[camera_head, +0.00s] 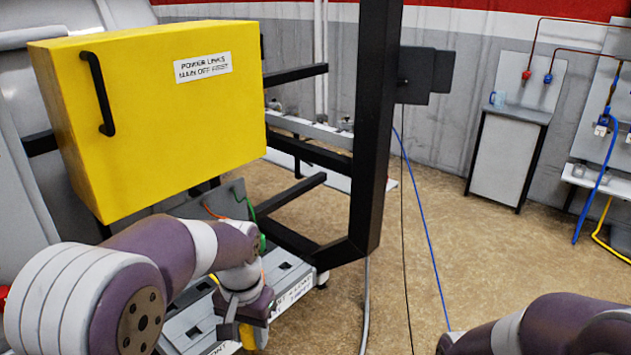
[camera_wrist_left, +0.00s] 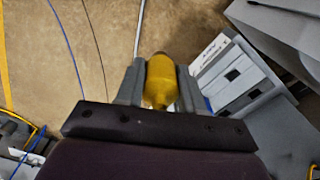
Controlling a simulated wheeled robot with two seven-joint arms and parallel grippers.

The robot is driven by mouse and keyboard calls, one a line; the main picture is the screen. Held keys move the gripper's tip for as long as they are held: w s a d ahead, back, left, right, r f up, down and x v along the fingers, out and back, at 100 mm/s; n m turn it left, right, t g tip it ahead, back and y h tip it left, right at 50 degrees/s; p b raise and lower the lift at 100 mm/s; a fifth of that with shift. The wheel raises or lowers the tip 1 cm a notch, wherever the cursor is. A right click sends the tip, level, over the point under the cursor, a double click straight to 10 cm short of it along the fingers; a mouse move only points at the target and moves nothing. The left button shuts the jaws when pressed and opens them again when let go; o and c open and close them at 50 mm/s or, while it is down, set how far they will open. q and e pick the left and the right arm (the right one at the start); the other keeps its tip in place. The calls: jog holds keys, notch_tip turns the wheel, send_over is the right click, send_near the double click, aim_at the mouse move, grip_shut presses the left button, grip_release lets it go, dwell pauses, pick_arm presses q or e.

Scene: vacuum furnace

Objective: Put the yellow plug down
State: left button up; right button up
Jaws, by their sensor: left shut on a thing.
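The yellow plug (camera_wrist_left: 160,82) sits between the two fingers of my left gripper (camera_wrist_left: 158,85) in the left wrist view, and the fingers are shut on it. In the head view my left gripper (camera_head: 240,330) is low, left of centre, with a bit of the yellow plug (camera_head: 247,337) showing at its fingertips. It is beside a grey panel with dark sockets (camera_head: 205,318). I cannot tell whether the plug touches the panel. My right arm comes in at the lower right of the head view, but its gripper is out of the picture.
A yellow box (camera_head: 160,120) with a black handle and a printed label hangs above my left arm. A black frame post (camera_head: 376,130) stands right of it. Blue and black cables cross the floor. A small cabinet (camera_head: 506,155) stands at the back right. The middle floor is mostly clear.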

pick_arm(q)
jog(key=w+a+f+n, duration=0.1)
jog(key=a+f, duration=0.2)
jog(key=f, duration=0.6)
jog(key=w+a+f+n, duration=0.1)
jog(key=a+f, duration=0.3)
jog(key=f, duration=0.6)
jog(key=shift+f+n, duration=0.15)
jog(key=shift+n, duration=0.45)
jog(key=shift+a, duration=0.1)
